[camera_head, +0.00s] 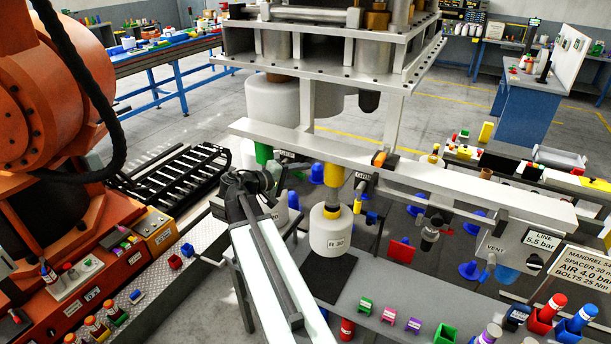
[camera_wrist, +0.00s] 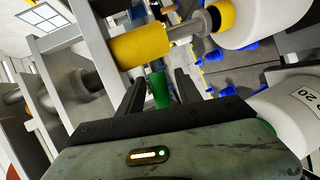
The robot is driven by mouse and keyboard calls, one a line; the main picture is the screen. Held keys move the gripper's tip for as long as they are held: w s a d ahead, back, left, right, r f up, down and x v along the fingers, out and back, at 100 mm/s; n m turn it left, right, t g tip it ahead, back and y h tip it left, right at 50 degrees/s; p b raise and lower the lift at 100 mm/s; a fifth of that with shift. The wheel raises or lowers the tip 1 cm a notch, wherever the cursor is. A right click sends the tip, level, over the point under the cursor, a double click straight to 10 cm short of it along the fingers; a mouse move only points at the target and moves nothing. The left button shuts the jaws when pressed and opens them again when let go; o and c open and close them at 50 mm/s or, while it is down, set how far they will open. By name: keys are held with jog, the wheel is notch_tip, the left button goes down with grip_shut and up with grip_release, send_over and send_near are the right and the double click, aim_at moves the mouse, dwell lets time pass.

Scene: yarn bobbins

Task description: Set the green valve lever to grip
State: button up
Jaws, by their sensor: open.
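A short green grip (camera_wrist: 160,90), which looks like the green valve lever, stands between the two dark fingers of my gripper (camera_wrist: 161,82) in the wrist view. The fingers are apart, one on each side of it; I cannot tell whether either touches it. In the head view my gripper (camera_head: 262,183) is beside a green cylinder (camera_head: 263,152) under the rack.
A yellow mandrel (camera_wrist: 140,45) is close above my fingers in the wrist view. Another bobbin (camera_wrist: 292,105) marked 20 is close at right. A long pale beam (camera_head: 450,180) runs overhead.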

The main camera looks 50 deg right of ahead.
jog(key=shift+x, duration=1.25)
grip_shut()
dwell(0.4)
